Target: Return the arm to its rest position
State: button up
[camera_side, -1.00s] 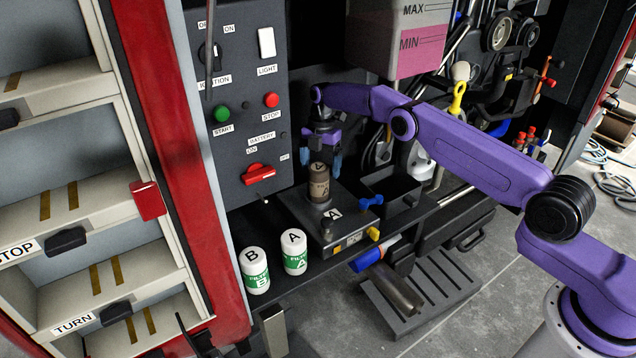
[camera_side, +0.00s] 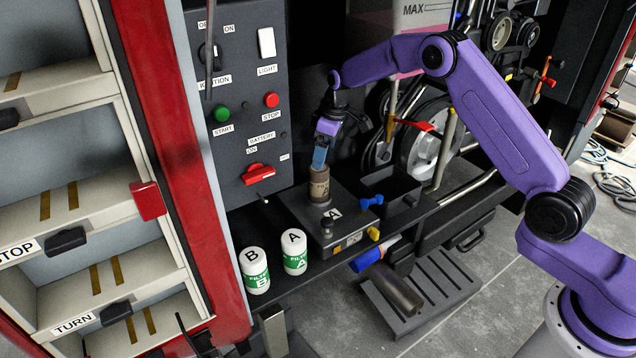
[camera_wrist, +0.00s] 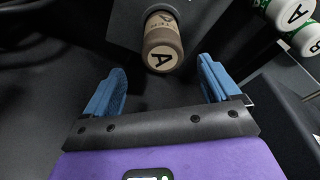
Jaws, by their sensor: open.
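My purple arm reaches in from the right in the side view. My gripper (camera_side: 320,158) has blue fingers pointing down, just above and in front of the brown filter marked A (camera_side: 319,185). In the wrist view my gripper (camera_wrist: 162,88) is open, with its blue fingers wide apart and nothing between them. The brown filter also shows there (camera_wrist: 162,45), beyond the fingertips and apart from them. It stands upright on the dark block marked A (camera_side: 295,208).
White-and-green filters A (camera_side: 294,252) and B (camera_side: 255,271) stand on the shelf at the front. An open black bin (camera_side: 392,190) is right of the block. A control panel (camera_side: 240,110) with a red battery switch (camera_side: 258,174) rises behind on the left. A pink tank (camera_side: 410,55) hangs above.

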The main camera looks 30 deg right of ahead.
aim_at(319, 176)
jog(key=shift+s+r+m, duration=0.15)
jog(key=shift+s+m, duration=0.1)
jog(key=shift+m, duration=0.45)
jog(key=shift+w+a+f, duration=0.2)
jog(key=shift+w+f, duration=0.1)
jog(key=shift+f, duration=1.35)
jog(key=shift+w+a+f, duration=0.15)
jog(key=shift+w+f, duration=0.1)
jog(key=shift+f, duration=1.35)
jog(key=shift+w+a+f, duration=0.2)
jog(key=shift+w+f, duration=0.1)
jog(key=shift+f, duration=1.35)
jog(key=c, duration=1.2)
jog(key=n, duration=0.3)
jog(key=shift+n+y, duration=0.3)
jog(key=shift+n, duration=0.1)
jog(key=shift+w+r+n+g, duration=0.1)
jog(key=shift+n+g, duration=0.2)
jog(key=shift+n, duration=0.7)
jog(key=shift+d, duration=0.1)
